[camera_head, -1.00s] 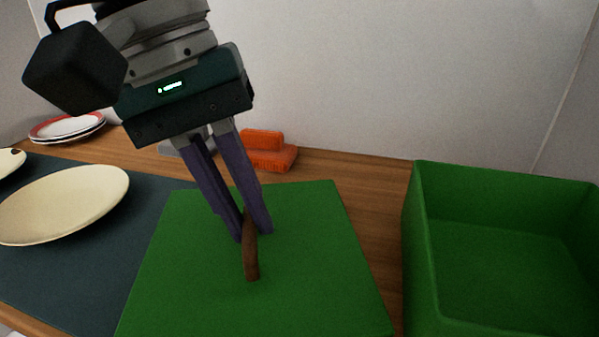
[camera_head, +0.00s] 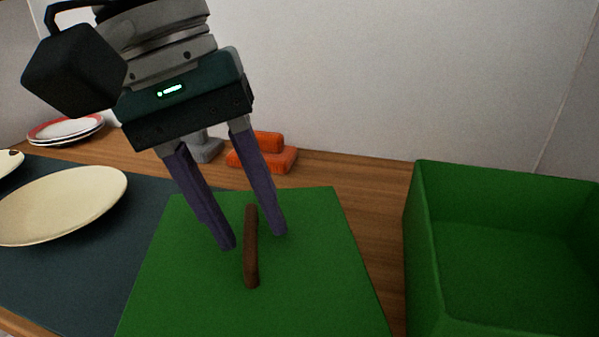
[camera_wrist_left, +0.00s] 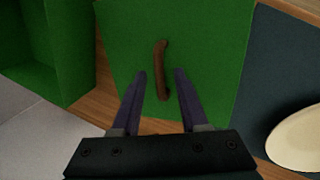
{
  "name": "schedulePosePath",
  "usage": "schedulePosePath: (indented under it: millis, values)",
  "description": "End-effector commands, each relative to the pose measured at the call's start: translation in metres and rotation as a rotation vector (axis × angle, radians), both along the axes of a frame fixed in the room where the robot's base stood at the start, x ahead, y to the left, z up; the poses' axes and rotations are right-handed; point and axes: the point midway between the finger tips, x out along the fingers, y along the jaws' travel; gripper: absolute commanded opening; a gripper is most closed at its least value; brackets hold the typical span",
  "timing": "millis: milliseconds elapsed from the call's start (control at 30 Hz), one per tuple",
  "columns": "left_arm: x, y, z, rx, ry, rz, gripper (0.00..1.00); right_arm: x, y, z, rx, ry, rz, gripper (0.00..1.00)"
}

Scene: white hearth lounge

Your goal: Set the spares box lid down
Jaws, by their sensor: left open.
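The spares box lid (camera_head: 200,290) is a flat green panel with a brown bar handle (camera_head: 251,247) on top. It lies on the wooden counter, its left part over the dark mat. The lid (camera_wrist_left: 205,85) and its handle (camera_wrist_left: 161,70) also show in the left wrist view. My left gripper (camera_head: 256,240) is open, its purple fingers apart on either side of the handle and not closed on it. The open green box (camera_head: 422,260) stands to the right of the lid; the part of it that shows inside is empty. My right gripper is not in view.
A cream plate (camera_head: 62,205) lies on the dark mat (camera_head: 60,275) at the left. Stacked plates (camera_head: 65,130) with a red rim stand behind it. An orange object (camera_head: 262,155) and a grey one (camera_head: 207,150) sit behind the lid, near the wall. A wood strip separates lid and box.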

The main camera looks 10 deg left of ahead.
Motion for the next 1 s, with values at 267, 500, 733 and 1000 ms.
schedulePosePath:
  millis: [267, 500, 733, 1000]
  values:
    - [0.0, 0.007, 0.034, -0.001, -0.006, 0.002, 0.43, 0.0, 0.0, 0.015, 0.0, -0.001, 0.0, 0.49]
    - [-0.003, 0.023, 0.088, 0.0, -0.004, 0.002, 0.43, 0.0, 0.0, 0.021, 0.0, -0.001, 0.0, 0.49]
    - [-0.006, 0.032, 0.118, 0.0, -0.002, 0.002, 0.43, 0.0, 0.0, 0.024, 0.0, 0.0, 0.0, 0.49]
    - [-0.007, 0.034, 0.123, 0.001, 0.001, 0.001, 0.43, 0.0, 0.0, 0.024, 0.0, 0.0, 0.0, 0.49]
